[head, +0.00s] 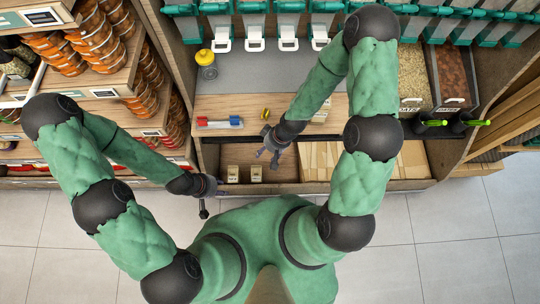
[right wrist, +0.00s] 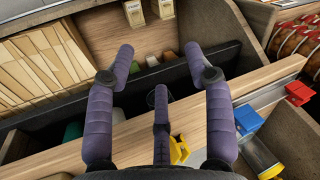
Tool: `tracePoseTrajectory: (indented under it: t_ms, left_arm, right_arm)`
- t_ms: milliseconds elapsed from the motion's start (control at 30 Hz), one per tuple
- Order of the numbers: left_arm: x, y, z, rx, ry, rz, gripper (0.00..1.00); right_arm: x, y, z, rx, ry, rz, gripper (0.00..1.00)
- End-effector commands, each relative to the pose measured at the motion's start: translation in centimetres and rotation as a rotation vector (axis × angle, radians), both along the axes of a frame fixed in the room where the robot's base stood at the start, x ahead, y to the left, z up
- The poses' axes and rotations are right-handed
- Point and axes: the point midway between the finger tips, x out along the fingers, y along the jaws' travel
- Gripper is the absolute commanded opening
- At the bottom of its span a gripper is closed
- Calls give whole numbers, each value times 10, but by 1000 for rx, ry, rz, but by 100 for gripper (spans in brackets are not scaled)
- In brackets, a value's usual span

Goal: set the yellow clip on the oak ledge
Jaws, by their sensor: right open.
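The yellow clip (head: 266,113) is small and sits at the wooden oak ledge (head: 225,137), right of the red and blue clips in the head view. In the right wrist view the yellow clip (right wrist: 179,150) is partly hidden behind my gripper's middle finger, and I cannot tell just what it rests on. The ledge (right wrist: 262,82) runs slantwise below the fingers there. My right gripper (head: 272,152) is open and empty, reaching past the ledge's front edge above the lower bin. My left gripper (head: 208,194) is low at the left, its fingers too small to read.
A blue clip (right wrist: 246,120) and a red clip (right wrist: 298,92) are on a grey rail beside the ledge. A yellow-topped container (head: 205,58) stands on the grey surface behind. Two small pale boxes (head: 245,174) are in the bin below, with brown packets (head: 320,160) to the right.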

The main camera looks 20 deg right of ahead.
Motion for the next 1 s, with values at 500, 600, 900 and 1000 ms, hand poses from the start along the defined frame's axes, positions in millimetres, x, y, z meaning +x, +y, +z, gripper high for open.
tracePoseTrajectory:
  t_ms: [500,600,900,1000]
  left_arm:
    - [0,0,0,0,0,0,40]
    - [0,0,0,0,0,0,40]
    - [3,-10,0,-1,0,-36,40]
    - [8,-24,0,-1,0,-86,40]
  right_arm:
    - [-75,13,-34,13,152,-325,53]
    - [-75,13,-34,14,152,-323,53]
    - [-78,3,-34,15,151,-357,53]
    - [-84,-11,-34,19,151,-407,53]
